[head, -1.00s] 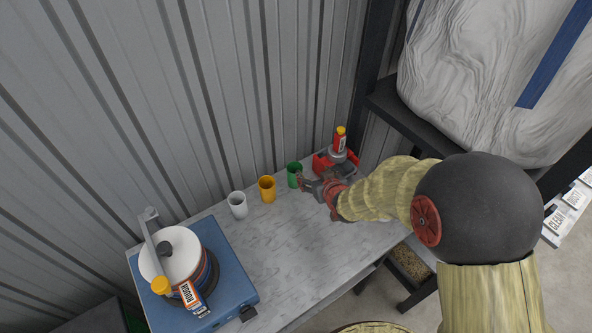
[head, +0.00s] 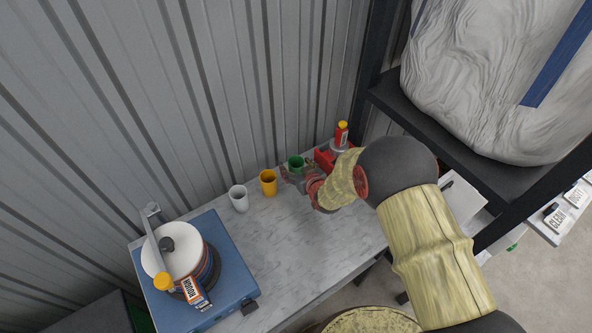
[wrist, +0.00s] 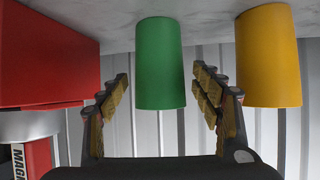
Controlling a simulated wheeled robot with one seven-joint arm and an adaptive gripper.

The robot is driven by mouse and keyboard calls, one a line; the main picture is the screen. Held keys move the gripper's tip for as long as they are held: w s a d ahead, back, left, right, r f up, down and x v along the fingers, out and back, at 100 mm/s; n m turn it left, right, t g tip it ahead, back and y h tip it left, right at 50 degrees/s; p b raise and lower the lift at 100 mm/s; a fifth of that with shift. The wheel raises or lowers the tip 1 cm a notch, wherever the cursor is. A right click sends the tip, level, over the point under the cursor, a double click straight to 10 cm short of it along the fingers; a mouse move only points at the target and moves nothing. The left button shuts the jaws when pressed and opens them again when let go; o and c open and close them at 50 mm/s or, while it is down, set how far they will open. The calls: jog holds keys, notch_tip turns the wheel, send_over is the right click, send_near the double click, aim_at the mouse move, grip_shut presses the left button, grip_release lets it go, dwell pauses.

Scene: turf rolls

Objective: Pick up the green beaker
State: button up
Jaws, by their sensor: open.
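The green beaker (head: 296,162) stands on the bench near the metal wall. In the wrist view, which looks upside down, the green beaker (wrist: 160,64) lies between the two fingers and a little beyond their tips. My gripper (head: 294,176) is at the near side of the beaker in the head view and hides its lower part. My gripper (wrist: 163,85) is open and empty in the wrist view, with clear gaps on both sides of the beaker.
An orange-yellow beaker (head: 268,184) stands close beside it, with a white beaker (head: 239,198) farther left. A blue device (head: 222,262) fills the bench's left end.

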jog(key=shift+c, duration=1.2)
jog(key=c, duration=1.1)
jog(key=shift+w, duration=0.1)
